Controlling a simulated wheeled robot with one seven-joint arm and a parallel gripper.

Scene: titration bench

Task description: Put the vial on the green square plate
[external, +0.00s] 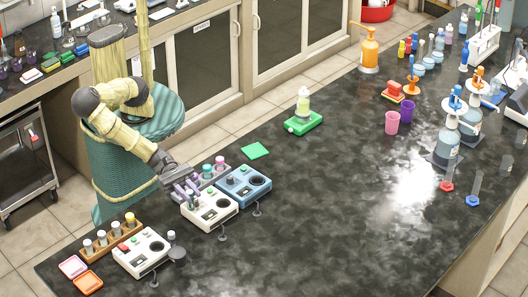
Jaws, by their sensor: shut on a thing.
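The green square plate (255,151) lies flat and bare on the dark bench, right of and behind my gripper. My gripper (190,188) is at the left part of the bench, over the back edge of a white instrument. It is shut on a small vial, whose outline is hard to make out among the purple-grey shapes there. Just behind and right of it, vials with teal and pink caps (219,160) stand in a rack. Another wooden rack (110,242) at the front left holds several capped vials.
A white instrument (211,208), a blue one (243,184) and another white one (142,252) stand close by. A green balance-like device (303,123) with a bottle on it is beyond the plate. The bench middle is clear.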

